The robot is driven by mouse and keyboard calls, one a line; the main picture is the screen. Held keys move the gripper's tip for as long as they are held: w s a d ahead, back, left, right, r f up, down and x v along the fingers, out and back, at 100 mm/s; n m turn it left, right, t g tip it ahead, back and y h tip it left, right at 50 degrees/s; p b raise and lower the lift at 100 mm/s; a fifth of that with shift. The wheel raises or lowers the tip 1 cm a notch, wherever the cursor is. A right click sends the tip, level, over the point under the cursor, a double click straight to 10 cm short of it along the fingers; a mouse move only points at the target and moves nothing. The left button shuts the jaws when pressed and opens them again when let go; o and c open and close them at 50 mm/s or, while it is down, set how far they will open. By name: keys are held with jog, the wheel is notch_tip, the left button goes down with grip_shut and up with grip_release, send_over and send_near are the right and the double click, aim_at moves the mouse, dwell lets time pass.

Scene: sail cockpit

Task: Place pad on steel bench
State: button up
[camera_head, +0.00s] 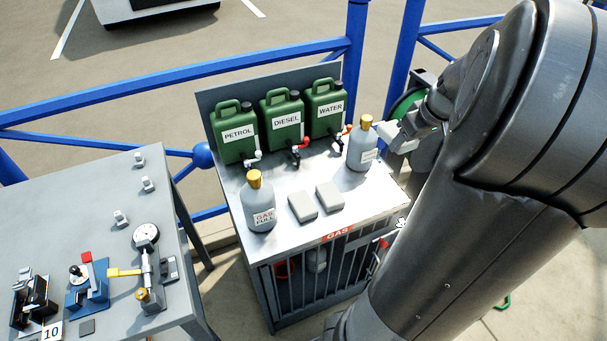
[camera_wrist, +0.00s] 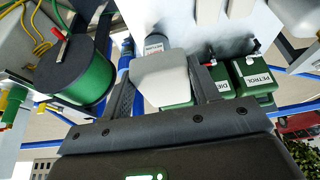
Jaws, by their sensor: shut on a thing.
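My gripper (camera_head: 400,137) is at the right end of the steel-topped bench (camera_head: 288,229), mostly hidden behind my arm. It is shut on a pale pad (camera_head: 404,143), close beside the right-hand gas bottle. In the wrist view the pad (camera_wrist: 160,82) sits between the two dark fingers of my gripper (camera_wrist: 163,75). I cannot tell whether the held pad touches the bottle.
Green cans marked PETROL (camera_head: 234,135), DIESEL (camera_head: 286,122) and WATER (camera_head: 327,108) line the bench's back. Grey gas bottles stand front left (camera_head: 259,205) and right (camera_head: 361,148). A grey table (camera_head: 80,215) with instruments stands left. A green reel (camera_wrist: 78,70) is near my gripper.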

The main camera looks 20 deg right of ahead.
jog(key=shift+s+d+f, duration=0.5)
jog(key=shift+s+f, duration=0.1)
jog(key=shift+s, duration=1)
send_over(359, 195)
jog(key=s, duration=0.1)
jog(key=f, duration=1.8)
jog(key=shift+s+f, duration=0.2)
jog(key=shift+f, duration=2.2)
jog(key=o, duration=1)
jog(key=shift+f, duration=0.15)
jog(key=shift+c, duration=0.2)
jog(key=v, duration=1.2)
jog(key=shift+a, duration=0.15)
